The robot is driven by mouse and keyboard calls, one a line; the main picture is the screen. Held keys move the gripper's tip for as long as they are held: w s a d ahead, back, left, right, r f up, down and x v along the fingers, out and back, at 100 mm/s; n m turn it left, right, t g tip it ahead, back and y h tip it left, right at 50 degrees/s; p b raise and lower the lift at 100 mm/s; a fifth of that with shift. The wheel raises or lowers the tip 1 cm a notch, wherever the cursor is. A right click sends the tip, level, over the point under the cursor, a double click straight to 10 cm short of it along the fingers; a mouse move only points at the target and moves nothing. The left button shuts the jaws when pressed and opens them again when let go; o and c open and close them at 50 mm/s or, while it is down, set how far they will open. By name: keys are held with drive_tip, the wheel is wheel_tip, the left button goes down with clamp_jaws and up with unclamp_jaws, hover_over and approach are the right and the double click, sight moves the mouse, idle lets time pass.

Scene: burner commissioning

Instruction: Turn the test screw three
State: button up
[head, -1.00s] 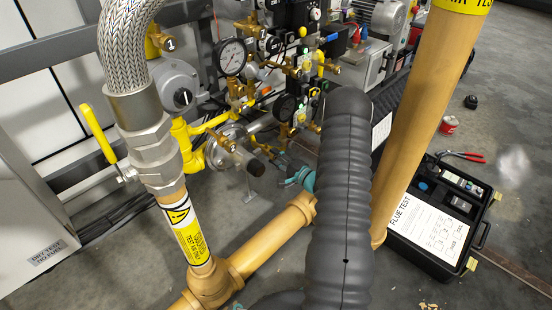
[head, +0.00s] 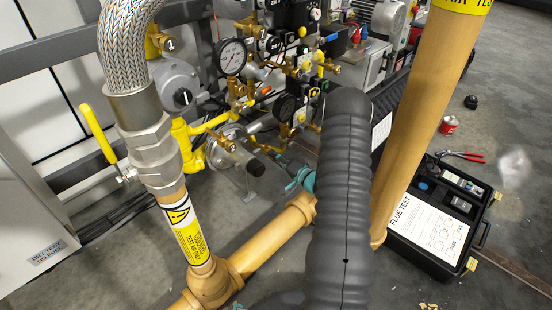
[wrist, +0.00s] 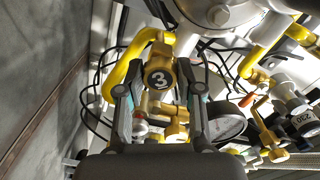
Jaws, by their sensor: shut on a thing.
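Test screw three is a brass fitting with a dark round face marked "3" (wrist: 158,77), in the middle of the wrist view. My gripper (wrist: 159,92) has one finger on each side of it and is shut on it. The teal finger pads show beside the brass. In the head view my dark ribbed arm covers much of the middle, and only a teal bit of my gripper (head: 304,179) shows at its left. I cannot make out screw three there.
A pressure gauge (head: 232,57) and brass valves stand behind. A yellow-handled valve (head: 97,134) and a braided hose (head: 127,45) are at left. A tan upright pipe (head: 421,125) is close to my arm's right. An open black case (head: 425,253) lies on the floor at right.

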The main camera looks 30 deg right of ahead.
drive_tip(key=shift+a, duration=0.2)
drive_tip(key=o, duration=1.2)
drive_tip(key=shift+c, duration=0.2)
drive_tip(key=shift+d, duration=0.1)
drive_tip(key=v, duration=0.7)
drive_tip(key=shift+s, duration=0.25)
drive_tip(key=shift+d, duration=0.1)
